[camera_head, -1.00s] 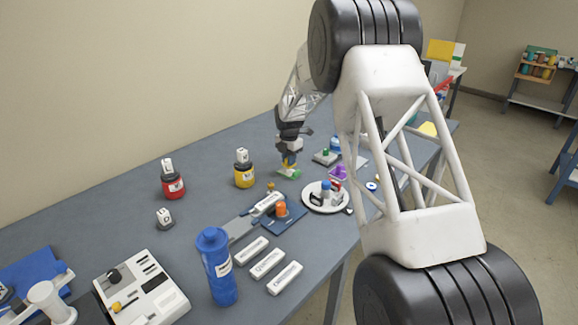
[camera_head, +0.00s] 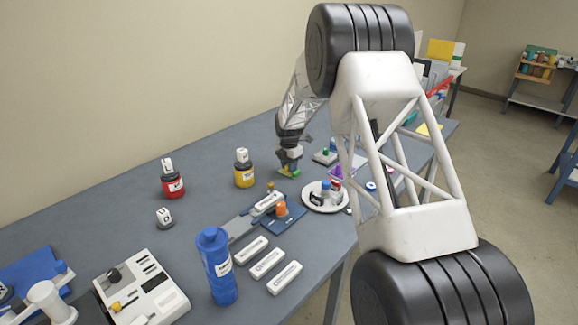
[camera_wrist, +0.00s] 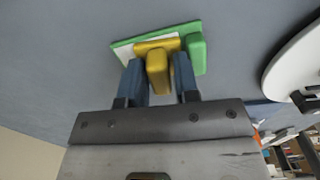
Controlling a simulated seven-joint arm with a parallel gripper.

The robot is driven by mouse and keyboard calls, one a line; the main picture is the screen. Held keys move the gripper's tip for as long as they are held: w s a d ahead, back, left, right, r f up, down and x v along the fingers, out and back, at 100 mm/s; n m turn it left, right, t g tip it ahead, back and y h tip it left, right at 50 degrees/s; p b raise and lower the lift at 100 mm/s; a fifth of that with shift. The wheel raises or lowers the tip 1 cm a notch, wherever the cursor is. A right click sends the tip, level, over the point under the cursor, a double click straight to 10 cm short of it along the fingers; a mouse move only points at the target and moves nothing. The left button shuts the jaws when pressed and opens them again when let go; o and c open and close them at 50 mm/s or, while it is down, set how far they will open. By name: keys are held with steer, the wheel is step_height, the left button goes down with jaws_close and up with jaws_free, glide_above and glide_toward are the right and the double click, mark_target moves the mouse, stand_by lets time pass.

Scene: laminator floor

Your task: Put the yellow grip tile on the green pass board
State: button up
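The yellow grip tile (camera_wrist: 157,66) shows in the wrist view with its upright grip between my gripper's blue fingers. Narrow gaps show beside the grip, so my gripper (camera_wrist: 160,80) looks open around it. The tile's plate lies over the green pass board (camera_wrist: 198,53), which has a white area at its left. The plate looks level with the board, but its underside is hidden. In the head view my gripper (camera_head: 289,166) is low over the green board (camera_head: 290,174), and the tile is mostly hidden.
A white round plate (camera_head: 313,203) with small items stands right of the board. A yellow pot (camera_head: 244,176) and a red pot (camera_head: 172,186) stand to the left. A blue board (camera_head: 293,218) with an orange piece is in front. Bare table lies around the green board.

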steer(key=shift+r, duration=0.1)
step_height(320, 180, up, 12)
stand_by(0.9)
stand_by(0.3)
stand_by(0.3)
steer(key=s+d+r+m, duration=0.35)
steer(key=s+r, duration=0.25)
steer(key=s, duration=0.4)
steer(key=s+d+r+m+t, duration=0.1)
steer(key=s+d+r+m, duration=0.2)
steer(key=s+r+m, duration=0.5)
steer(key=s+d+r+m, duration=0.2)
steer(key=s+d+r, duration=0.15)
steer(key=s, duration=0.85)
steer(key=s+d+f+m, duration=0.2)
steer(key=s+m, duration=0.5)
steer(key=s, duration=1)
steer(key=s+d+f+m+t, duration=0.1)
steer(key=s+m, duration=0.5)
steer(key=s, duration=1.1)
steer(key=shift+d+f+m+t, duration=0.3)
steer(key=shift+d+f+m, duration=0.05)
steer(key=shift+d, duration=0.05)
